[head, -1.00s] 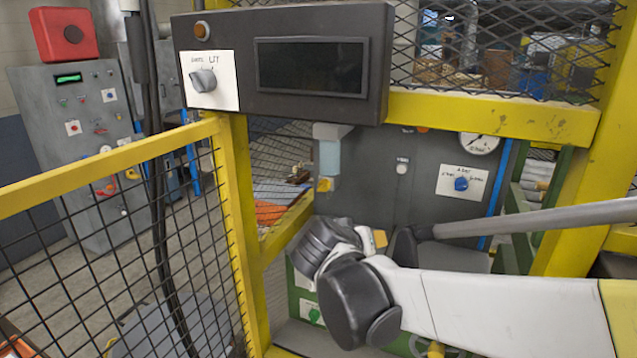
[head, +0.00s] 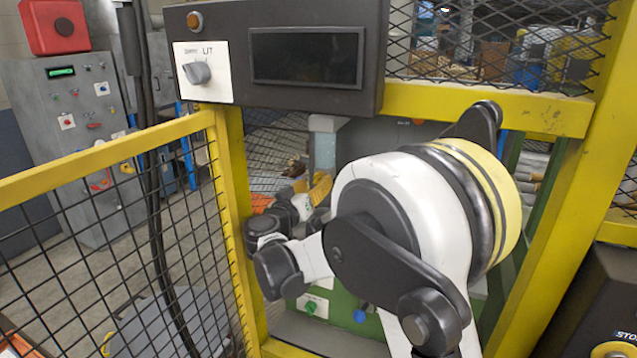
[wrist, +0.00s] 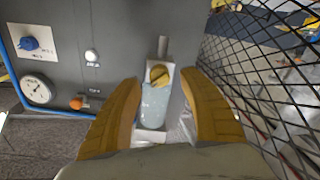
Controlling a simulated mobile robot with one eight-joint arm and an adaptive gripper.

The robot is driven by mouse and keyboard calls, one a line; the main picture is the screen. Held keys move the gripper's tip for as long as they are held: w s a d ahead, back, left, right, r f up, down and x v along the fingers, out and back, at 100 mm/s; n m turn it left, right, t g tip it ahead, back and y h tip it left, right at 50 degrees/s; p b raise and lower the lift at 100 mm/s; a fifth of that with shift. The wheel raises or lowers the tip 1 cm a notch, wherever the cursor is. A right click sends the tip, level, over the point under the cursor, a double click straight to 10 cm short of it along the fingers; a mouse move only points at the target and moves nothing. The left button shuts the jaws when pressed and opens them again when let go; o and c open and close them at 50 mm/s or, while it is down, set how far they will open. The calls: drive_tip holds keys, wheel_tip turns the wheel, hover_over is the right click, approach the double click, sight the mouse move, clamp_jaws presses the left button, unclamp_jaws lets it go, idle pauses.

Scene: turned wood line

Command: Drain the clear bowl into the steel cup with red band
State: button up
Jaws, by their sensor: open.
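In the wrist view my gripper (wrist: 160,77) is open, with one tan finger on each side of the bowl and knob. Gaps show on both sides, and nothing is held. In the head view the bowl (head: 324,150) shows only in part, left of my arm; a yellow finger (head: 320,189) shows just below it. The steel cup with red band is not visible in either view.
A wire mesh (wrist: 262,85) runs close on the right in the wrist view. The panel carries a gauge (wrist: 38,88), a blue knob (wrist: 29,43) and an orange button (wrist: 76,103). A yellow frame post (head: 232,200) and dark display box (head: 290,55) surround the opening.

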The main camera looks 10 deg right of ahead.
drive_tip(key=shift+x, duration=1.5)
clamp_jaws()
